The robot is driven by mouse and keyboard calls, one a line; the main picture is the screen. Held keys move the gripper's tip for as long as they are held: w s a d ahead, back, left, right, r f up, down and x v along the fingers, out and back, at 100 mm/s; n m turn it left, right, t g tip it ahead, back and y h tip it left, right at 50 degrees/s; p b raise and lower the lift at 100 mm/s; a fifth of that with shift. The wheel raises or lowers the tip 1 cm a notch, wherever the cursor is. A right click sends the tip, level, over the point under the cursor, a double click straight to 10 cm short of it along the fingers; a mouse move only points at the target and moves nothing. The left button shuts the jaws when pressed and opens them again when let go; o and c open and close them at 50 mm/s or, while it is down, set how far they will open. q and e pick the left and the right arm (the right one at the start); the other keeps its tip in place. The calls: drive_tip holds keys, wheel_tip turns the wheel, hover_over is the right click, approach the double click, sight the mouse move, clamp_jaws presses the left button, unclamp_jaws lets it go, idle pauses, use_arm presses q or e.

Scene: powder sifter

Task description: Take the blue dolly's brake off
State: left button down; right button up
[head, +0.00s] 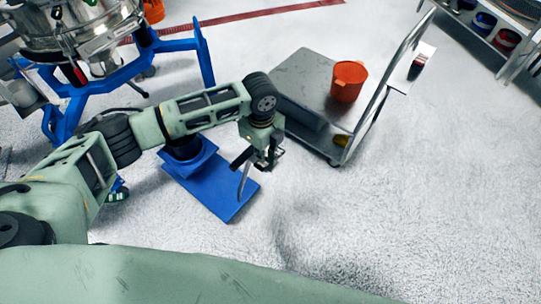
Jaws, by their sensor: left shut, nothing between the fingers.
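A blue wheeled frame (202,55) stands at the upper left under a steel sifter. A low blue plate (222,196) with a blue block on it lies on the floor at the middle. I cannot tell which of the two is the dolly. A thin grey lever (243,183) rises near the plate's right side. My left gripper (262,162) is shut and empty, just above and beside the lever's top; I cannot tell if they touch. My left arm hides part of the block and frame. A brake is not clearly distinguishable. My right gripper is not in view.
A steel cart (303,75) carrying an orange bucket (348,80) stands close to the right of my left gripper. The steel sifter (85,30) is at the upper left. Shelving with tubs (485,22) is at the upper right. The floor at lower right is clear.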

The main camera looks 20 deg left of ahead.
use_arm(q)
drive_tip(key=shift+f, duration=0.35)
idle(0.7)
drive_tip(key=shift+f+b, duration=0.65)
drive_tip(key=shift+f, duration=0.45)
idle(0.4)
drive_tip(key=shift+r, duration=0.1)
wheel_tip(320, 180, up, 7)
drive_tip(key=p, duration=0.7)
drive_tip(key=shift+p, duration=0.4)
